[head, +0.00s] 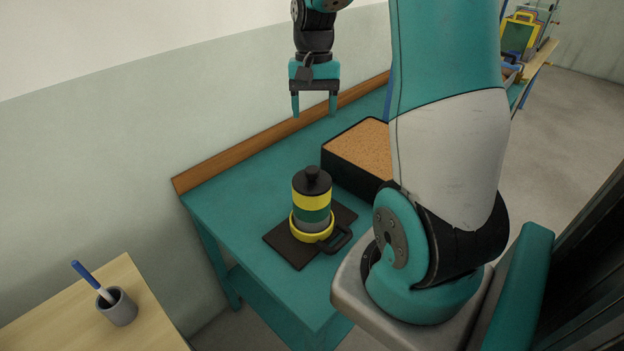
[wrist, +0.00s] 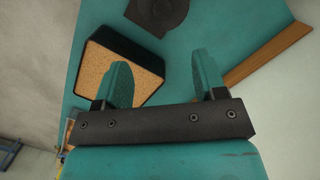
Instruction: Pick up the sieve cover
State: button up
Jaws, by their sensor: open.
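The sieve cover (head: 312,182) is a black round lid with a knob. It sits on top of an upright stack of yellow, green and grey sieves (head: 312,212). The stack stands in a yellow ring with a dark side handle, on a dark flat mat (head: 282,246). In the wrist view, the dark round top (wrist: 158,8) shows at the upper edge, partly cut off. My gripper (head: 314,108) is open and empty, fingers pointing down, well above the table and farther back than the stack. Its two fingers also show in the wrist view (wrist: 162,68).
A black box filled with tan granular material (head: 362,146) stands on the teal table (head: 232,200) behind the stack. A wooden rail (head: 225,160) edges the wall side. The teal table's left part is clear.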

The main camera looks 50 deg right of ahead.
jog(key=p, duration=0.2)
send_near(312, 169)
jog(key=f, duration=0.5)
jog(key=shift+s+a+f, duration=0.2)
jog(key=shift+s+a, duration=0.1)
jog(key=shift+s, duration=0.1)
jog(key=shift+s+a+f+p, duration=0.15)
jog(key=shift+f+p, duration=0.2)
jog(key=shift+f, duration=0.95)
jog(key=shift+a+f+p, duration=0.15)
jog(key=shift+f+p, duration=0.2)
jog(key=shift+f, duration=0.95)
jog(key=c, duration=1.1)
jog(key=shift+r, duration=0.1)
